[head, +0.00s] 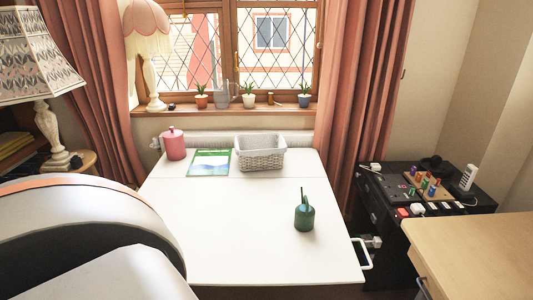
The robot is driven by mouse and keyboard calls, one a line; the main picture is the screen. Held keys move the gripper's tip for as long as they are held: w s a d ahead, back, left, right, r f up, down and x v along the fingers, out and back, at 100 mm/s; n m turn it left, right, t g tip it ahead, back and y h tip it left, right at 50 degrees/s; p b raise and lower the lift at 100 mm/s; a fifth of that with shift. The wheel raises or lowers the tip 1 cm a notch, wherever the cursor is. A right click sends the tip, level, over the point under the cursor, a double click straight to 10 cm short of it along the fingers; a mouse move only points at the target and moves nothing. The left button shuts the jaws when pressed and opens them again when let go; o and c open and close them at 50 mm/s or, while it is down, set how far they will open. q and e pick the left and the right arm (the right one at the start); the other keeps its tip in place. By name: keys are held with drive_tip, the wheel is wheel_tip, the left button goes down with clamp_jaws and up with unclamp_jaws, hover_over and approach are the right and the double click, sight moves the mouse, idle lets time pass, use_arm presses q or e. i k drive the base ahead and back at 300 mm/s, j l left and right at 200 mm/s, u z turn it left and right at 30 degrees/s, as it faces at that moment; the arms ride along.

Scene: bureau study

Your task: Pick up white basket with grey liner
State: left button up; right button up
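The white woven basket with a grey liner (260,158) stands upright at the back of the white table (220,232), below the window. Its open top shows the grey liner, and it looks empty. Neither of my grippers shows in the head view. A large white and grey part of my own body fills the lower left and hides the table's near left corner.
A pink lidded canister (174,144) and a green-blue picture book (209,163) are left of the basket. A dark green watering can (304,214) stands at front right. Potted plants line the windowsill (225,111). A black cabinet (425,200) and wooden desk (480,250) are right.

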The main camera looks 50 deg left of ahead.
sight(258, 152)
drive_tip(key=i+u, duration=0.1)
drive_tip(key=u, duration=1.1)
drive_tip(key=k+j+u, duration=0.1)
drive_tip(key=u, duration=0.3)
